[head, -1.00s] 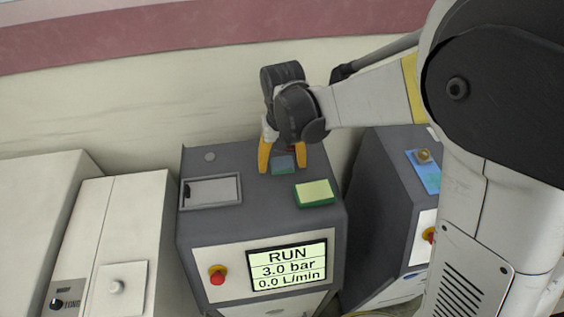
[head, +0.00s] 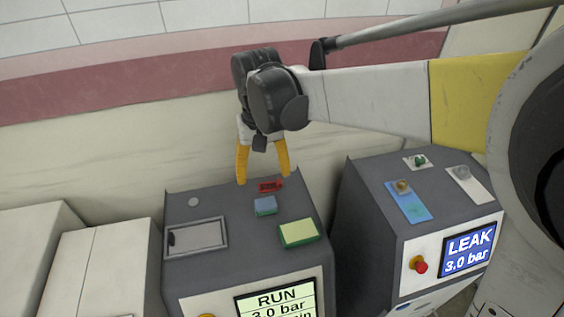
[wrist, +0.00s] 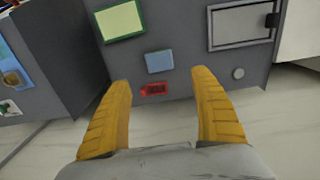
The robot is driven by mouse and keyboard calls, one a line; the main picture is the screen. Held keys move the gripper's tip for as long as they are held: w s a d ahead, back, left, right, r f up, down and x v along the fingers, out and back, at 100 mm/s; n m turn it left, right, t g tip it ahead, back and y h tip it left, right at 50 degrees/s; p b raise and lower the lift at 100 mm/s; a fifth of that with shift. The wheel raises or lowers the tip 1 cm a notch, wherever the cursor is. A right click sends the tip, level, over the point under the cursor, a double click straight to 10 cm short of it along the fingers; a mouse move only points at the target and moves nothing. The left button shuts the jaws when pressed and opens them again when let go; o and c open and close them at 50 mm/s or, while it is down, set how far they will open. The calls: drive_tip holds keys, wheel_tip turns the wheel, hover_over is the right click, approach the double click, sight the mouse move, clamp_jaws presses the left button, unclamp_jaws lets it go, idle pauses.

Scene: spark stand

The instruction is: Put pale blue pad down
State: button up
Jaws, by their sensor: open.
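The pale blue pad (head: 265,206) is a small block resting on the dark grey top of the left machine (head: 205,275). It also shows in the wrist view (wrist: 159,61), beyond my fingertips. My gripper (head: 263,180) is open and empty, raised above the back of the machine top. Its two yellow fingers are apart, and it also shows in the wrist view (wrist: 163,75). The pad is clear of both fingers.
A small red block (head: 270,186) lies just behind the pad. A green-and-yellow pad (head: 299,233) and a framed recess (head: 197,237) flank it. The right machine (head: 365,205) carries a blue plate (head: 409,201). A wall stands behind.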

drive_tip(key=s+d+r+m+t, duration=0.1)
drive_tip(key=s+d+t, duration=0.2)
drive_tip(key=s+d, duration=0.3)
drive_tip(key=s+d+r+m+t, duration=0.2)
drive_tip(key=s+d+t, duration=0.2)
drive_tip(key=d, duration=1.3)
drive_tip(key=shift+s+d, duration=0.2)
drive_tip(key=shift+s, duration=1)
